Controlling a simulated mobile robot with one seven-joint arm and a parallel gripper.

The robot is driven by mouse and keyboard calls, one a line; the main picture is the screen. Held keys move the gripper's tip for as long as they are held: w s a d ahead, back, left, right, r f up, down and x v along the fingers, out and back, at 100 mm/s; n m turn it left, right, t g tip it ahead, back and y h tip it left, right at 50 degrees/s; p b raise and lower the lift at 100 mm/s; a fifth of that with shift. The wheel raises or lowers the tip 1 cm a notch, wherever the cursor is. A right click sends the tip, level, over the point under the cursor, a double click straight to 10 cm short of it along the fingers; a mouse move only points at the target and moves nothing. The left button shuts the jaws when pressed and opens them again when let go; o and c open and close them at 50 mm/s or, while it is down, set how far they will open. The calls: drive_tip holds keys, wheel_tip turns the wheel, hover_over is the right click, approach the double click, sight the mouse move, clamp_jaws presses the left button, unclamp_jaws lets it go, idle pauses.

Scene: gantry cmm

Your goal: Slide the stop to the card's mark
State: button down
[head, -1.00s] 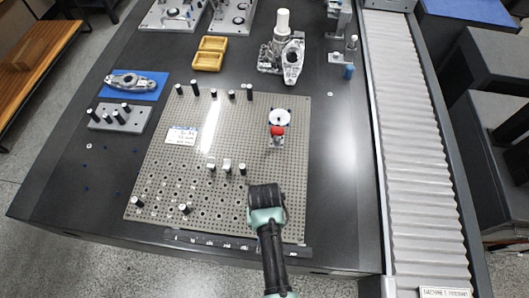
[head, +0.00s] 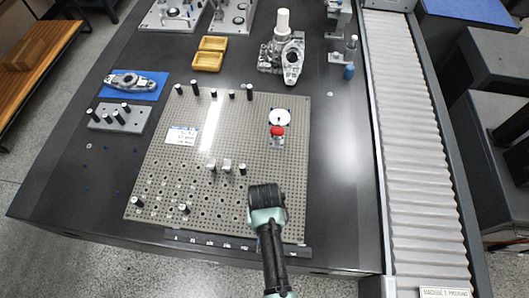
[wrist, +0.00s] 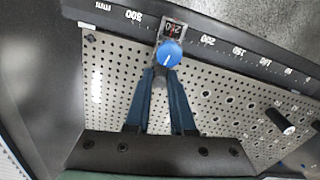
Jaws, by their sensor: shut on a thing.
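The stop shows in the wrist view as a blue round knob (wrist: 169,54) with a white pointer line. A small framed window (wrist: 173,30) sits beside it on a dark millimetre rail (wrist: 235,52). The window lies between the upside-down 300 and 200 marks, about midway. My gripper (wrist: 161,74) is shut on the stop, its dark fingers meeting at the knob. In the head view my gripper (head: 266,197) is over the plate's front right, hiding the stop. The rail (head: 212,243) runs along the plate's front edge. The white card (head: 183,135) lies on the plate; its text is too small to read.
The perforated plate (head: 215,125) carries several black pins and a red-knobbed clamp (head: 278,131). Yellow trays (head: 208,61) and metal castings (head: 283,62) stand behind it. A ribbed grey cover (head: 425,150) runs along the right. The plate between the pins is largely clear.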

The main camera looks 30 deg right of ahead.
drive_tip(key=w+a, duration=0.1)
drive_tip(key=a, duration=0.1)
drive_tip(key=w+a, duration=0.2)
drive_tip(key=shift+a, duration=0.15)
drive_tip(key=c, duration=0.8)
unclamp_jaws()
drive_tip(key=shift+o, duration=0.2)
wheel_tip(320, 180, up, 13)
drive_tip(key=shift+p, duration=0.3)
